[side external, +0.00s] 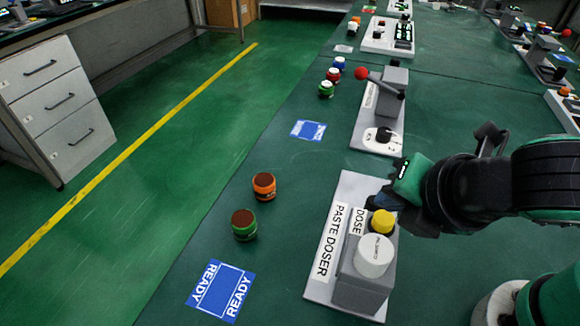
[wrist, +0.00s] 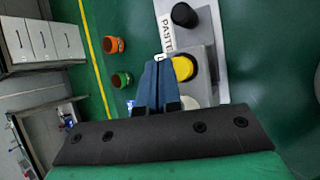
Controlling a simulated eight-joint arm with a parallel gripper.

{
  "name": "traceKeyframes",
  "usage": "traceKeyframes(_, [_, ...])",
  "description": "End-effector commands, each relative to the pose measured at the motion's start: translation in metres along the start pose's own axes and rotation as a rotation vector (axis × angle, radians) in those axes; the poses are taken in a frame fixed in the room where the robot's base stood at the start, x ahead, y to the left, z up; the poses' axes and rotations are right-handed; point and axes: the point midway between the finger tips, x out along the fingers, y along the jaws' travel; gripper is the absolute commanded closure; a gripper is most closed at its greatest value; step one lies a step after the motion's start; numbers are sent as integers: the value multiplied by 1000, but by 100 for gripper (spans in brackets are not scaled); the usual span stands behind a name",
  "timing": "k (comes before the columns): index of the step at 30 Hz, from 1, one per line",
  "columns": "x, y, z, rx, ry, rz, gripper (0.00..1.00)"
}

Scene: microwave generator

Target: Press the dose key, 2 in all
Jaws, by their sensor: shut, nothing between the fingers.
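The paste doser is a grey block (side external: 357,288) on a white base plate, labelled PASTE DOSER and DOSE. Its yellow round dose key (side external: 382,221) is on top, behind a white round cap (side external: 374,255). In the wrist view the yellow key (wrist: 183,68) shows just right of my blue fingers, partly covered by them. My gripper (wrist: 159,60) is shut and empty, its fingertips beside the key in that view. In the side view my gripper (side external: 380,200) is close to the key at its far side. I cannot tell whether the fingertips touch the key.
An orange jar (side external: 264,186) and a green jar (side external: 244,224) with brown tops stand left of the doser. A blue READY mat (side external: 221,290) lies in front. Another station with a red-balled lever (side external: 362,73) stands behind. A black cylinder (wrist: 184,15) stands on the doser's base.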

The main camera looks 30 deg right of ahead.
Motion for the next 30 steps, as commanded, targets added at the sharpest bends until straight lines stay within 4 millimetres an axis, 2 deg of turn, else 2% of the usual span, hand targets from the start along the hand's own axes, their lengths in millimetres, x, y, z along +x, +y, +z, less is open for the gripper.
traceKeyframes(30, [10, -5, -5, 0, 0, 0, 100])
